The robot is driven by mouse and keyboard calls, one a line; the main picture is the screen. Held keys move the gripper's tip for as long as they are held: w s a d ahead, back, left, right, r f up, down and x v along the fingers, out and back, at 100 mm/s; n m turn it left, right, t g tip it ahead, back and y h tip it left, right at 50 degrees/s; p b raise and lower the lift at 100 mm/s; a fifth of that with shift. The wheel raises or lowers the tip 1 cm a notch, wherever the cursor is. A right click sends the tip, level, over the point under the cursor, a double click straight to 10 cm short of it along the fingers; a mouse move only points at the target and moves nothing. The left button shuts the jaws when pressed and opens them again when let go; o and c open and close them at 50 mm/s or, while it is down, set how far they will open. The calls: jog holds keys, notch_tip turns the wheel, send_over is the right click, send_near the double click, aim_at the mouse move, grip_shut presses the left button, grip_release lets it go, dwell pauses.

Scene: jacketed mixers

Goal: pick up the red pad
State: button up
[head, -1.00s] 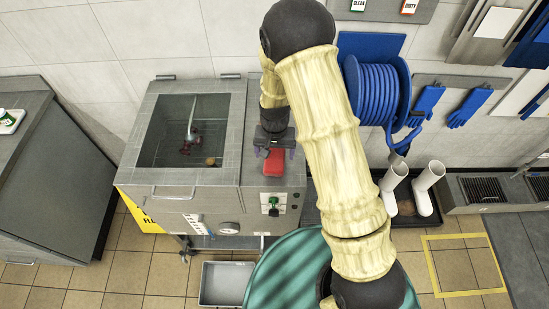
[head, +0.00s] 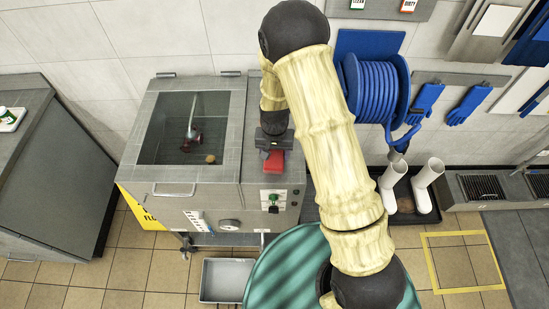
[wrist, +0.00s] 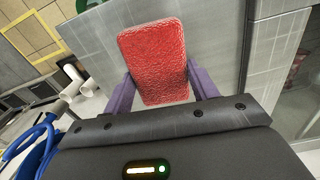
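The red pad (head: 273,163) is a rounded, rough-textured block at the grey top of the jacketed mixer, to the right of its glass lid. In the wrist view the pad (wrist: 153,60) fills the upper middle, slightly turned. My gripper (head: 273,152) is at the pad, and its purple fingers (wrist: 158,88) press against the pad's left and right sides. The gripper is shut on the pad. I cannot tell whether the pad still touches the mixer top.
The mixer's dark window (head: 185,128) lies to the left. A green knob (head: 273,199) is on the mixer front, below the pad. A teal round lid (head: 285,270) and a grey tray (head: 225,280) are in front. A blue hose reel (head: 375,88) hangs on the wall at right.

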aim_at(274, 154)
jog(key=shift+w+r, duration=0.1)
jog(key=shift+r, duration=0.3)
notch_tip(274, 154, up, 9)
jog(key=b, duration=0.2)
jog(key=shift+b, duration=0.3)
jog(key=shift+r, duration=0.1)
jog(key=shift+o, duration=1.2)
jog(key=shift+c, duration=0.9)
